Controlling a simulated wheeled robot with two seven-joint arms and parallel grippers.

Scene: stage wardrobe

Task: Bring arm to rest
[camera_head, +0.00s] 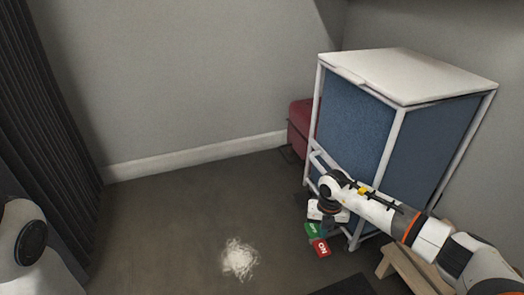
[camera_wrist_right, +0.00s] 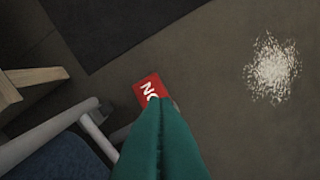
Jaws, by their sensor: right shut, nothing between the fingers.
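My right arm reaches in from the lower right of the head view, across the front of a blue cabinet with a white frame (camera_head: 355,118). My right gripper (camera_head: 324,232) points down beside the cabinet's lower front corner. Its teal fingers are shut with nothing between them, and they fill the lower middle of the right wrist view (camera_wrist_right: 160,112). A red piece with white letters (camera_head: 320,247) shows by the fingertips, and also in the wrist view (camera_wrist_right: 147,88), partly hidden by the fingers. I cannot tell whether they touch. My left gripper is not in view.
A white pile (camera_head: 239,259) lies on the open floor to the left. A wooden piece (camera_head: 408,271) stands under my right arm. A dark red box (camera_head: 299,118) is behind the cabinet; a dark curtain (camera_head: 45,110) hangs left.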

